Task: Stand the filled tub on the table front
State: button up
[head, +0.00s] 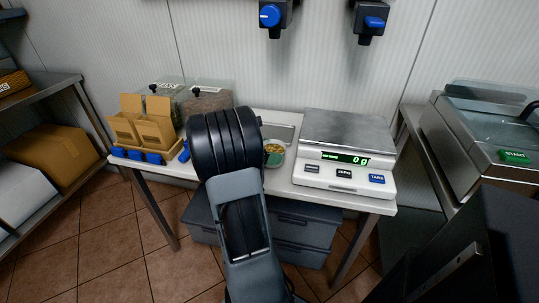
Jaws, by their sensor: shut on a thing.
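A small round tub (273,158) with yellowish-green contents shows at the middle of the white table (290,190), just right of the black ribbed end of my arm. Its left side is hidden by my arm, and I cannot tell whether it rests on the table or is held. My arm reaches up from the bottom and covers the middle of the table. My gripper's fingers are hidden behind it.
A scale (345,150) reading 0 g fills the table's right side. Cardboard scoops or boxes (147,128) stand at the left beside blue-ended items (152,157). Clear bins (205,98) stand behind. A metal machine (490,130) is at the right.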

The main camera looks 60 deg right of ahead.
jog(key=shift+f, duration=0.4)
jog(key=o, duration=0.8)
